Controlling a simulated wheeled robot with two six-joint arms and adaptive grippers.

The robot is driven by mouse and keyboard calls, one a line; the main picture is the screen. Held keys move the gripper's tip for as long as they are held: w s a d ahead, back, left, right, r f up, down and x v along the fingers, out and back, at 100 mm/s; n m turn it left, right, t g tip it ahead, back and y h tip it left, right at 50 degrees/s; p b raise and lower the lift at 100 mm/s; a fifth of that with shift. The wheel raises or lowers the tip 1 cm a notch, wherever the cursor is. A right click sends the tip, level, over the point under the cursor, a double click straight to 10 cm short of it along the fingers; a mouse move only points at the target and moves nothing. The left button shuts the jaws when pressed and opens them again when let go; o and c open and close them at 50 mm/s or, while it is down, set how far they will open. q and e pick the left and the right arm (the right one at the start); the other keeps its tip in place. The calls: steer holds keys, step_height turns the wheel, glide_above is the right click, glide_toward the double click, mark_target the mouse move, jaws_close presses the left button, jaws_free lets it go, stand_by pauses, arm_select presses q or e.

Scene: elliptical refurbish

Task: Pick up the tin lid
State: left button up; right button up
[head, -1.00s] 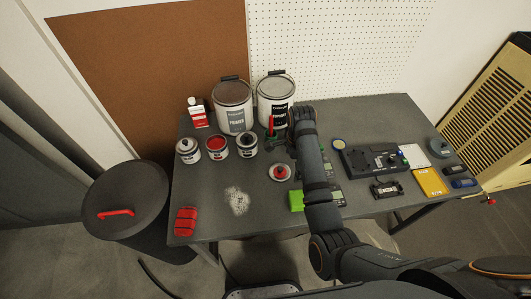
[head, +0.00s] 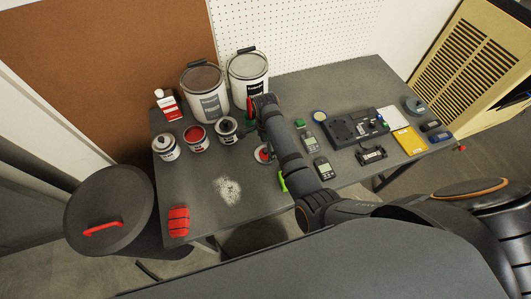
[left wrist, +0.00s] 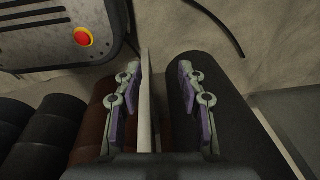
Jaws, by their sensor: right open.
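The tin lid (head: 263,153), a pale disc with red on it, lies on the grey table (head: 215,165) in front of the small tins. My right arm covers part of it in the head view. My right gripper (head: 252,120) is open just behind the lid, mostly hidden by its own wrist; it looks apart from the lid. My left gripper (left wrist: 160,85) shows in the left wrist view with fingers apart and a pale narrow bar behind them; it is not in the head view.
An open red paint tin (head: 196,138) stands between two small tins (head: 166,148) (head: 227,130). Large paint cans (head: 206,92) (head: 248,78) stand behind. A red block (head: 178,221) lies at the front left. Meters (head: 324,168) and a black device (head: 357,127) lie to the right.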

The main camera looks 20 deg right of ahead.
mark_target(266, 151)
step_height(266, 151, down, 3)
steer(key=shift+r, duration=0.1)
steer(key=shift+f, duration=0.35)
steer(key=shift+s+r, duration=0.1)
steer(key=shift+s, duration=0.15)
steer(key=c, duration=2)
arm_select(q)
steer(key=shift+s, duration=0.8)
arm_select(e)
steer(key=shift+c, duration=0.5)
